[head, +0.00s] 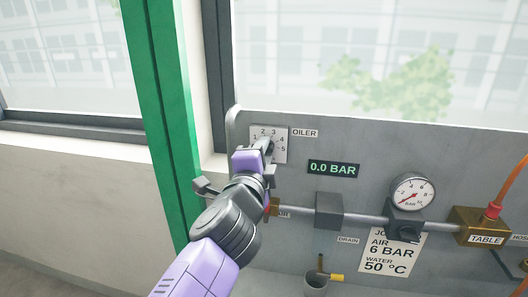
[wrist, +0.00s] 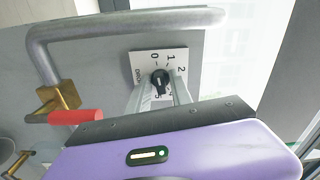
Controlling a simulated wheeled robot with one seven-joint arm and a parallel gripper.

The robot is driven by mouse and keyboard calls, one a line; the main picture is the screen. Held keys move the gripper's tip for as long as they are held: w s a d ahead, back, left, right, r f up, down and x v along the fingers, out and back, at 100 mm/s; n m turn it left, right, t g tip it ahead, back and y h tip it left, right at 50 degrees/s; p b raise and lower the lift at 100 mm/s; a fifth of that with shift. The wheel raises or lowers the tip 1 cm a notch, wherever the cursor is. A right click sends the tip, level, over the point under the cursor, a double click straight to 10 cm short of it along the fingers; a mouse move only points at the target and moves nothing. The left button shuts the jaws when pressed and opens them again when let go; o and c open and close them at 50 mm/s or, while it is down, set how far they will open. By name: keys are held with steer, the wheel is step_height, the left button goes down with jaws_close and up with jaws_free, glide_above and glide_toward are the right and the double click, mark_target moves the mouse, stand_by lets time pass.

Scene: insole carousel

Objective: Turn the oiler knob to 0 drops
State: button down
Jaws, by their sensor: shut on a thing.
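The oiler knob (wrist: 160,79) is small and black on a white square dial plate (wrist: 138,58). In the wrist view the figures 0, 1 and 2 show on the plate, and others are hidden by my fingers. My gripper (head: 267,146) reaches the dial from below. Its two fingers (wrist: 163,88) stand either side of the knob and are shut on it. I cannot tell for sure which figure the knob points to.
A grey pipe (wrist: 130,22) with a brass valve and red handle (wrist: 75,117) runs close beside the dial. Right of the dial are a 0.0 BAR display (head: 333,169), a pressure gauge (head: 412,193) and a brass TABLE block (head: 478,227). A green post (head: 160,90) stands left.

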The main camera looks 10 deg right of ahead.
steer(key=shift+f, duration=0.1)
stand_by(0.4)
steer(key=c, duration=1.4)
jaws_free()
steer(key=shift+c, duration=0.2)
steer(key=b+v, duration=0.2)
steer(key=v, duration=0.5)
steer(key=shift+s+a, duration=0.15)
steer(key=shift+s, duration=0.2)
